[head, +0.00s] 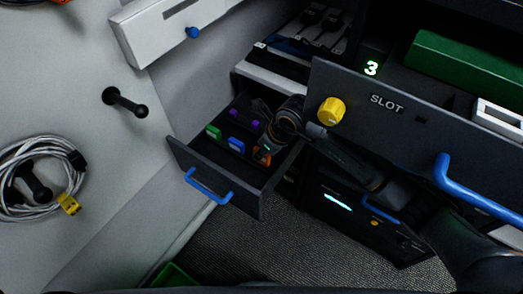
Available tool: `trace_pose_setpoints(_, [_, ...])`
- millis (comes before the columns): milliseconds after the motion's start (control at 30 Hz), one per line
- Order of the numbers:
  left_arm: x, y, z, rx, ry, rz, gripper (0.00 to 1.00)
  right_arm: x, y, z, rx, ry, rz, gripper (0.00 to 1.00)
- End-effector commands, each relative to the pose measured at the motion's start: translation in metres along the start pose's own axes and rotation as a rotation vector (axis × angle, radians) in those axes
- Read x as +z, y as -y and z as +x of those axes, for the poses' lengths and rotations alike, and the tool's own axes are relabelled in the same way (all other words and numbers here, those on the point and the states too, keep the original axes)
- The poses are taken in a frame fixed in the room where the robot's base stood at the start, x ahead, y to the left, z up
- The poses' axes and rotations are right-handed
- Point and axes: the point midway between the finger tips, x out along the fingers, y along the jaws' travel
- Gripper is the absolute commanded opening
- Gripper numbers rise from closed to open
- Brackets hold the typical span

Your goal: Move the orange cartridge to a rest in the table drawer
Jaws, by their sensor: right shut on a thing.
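The open table drawer (262,199) is dark grey with a blue handle and stands at the picture's middle. The orange cartridge (263,156) shows as a small orange patch inside the drawer's right part, mostly hidden by my right gripper. My right gripper (266,146) reaches in from the right and is shut on the orange cartridge. I cannot tell whether the cartridge touches the drawer's rests. A green cartridge (214,132), a blue cartridge (236,144) and purple pieces (246,118) sit in the drawer to the left of the gripper. My left gripper is not in view.
A larger panel marked SLOT (385,99), with a yellow knob (331,110), is close above my right arm. A black box with a lit strip (336,200) stands below. A coiled grey cable (70,165) hangs on the left wall. Carpet (270,250) lies below the drawer.

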Motion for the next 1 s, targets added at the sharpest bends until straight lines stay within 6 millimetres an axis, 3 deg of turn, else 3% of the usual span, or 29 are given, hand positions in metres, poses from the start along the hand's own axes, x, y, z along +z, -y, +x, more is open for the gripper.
trace_pose_setpoints(1000, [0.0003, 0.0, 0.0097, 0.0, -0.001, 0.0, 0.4, -0.0041, -0.0002, 0.0095, 0.0, -0.001, 0.0, 0.0])
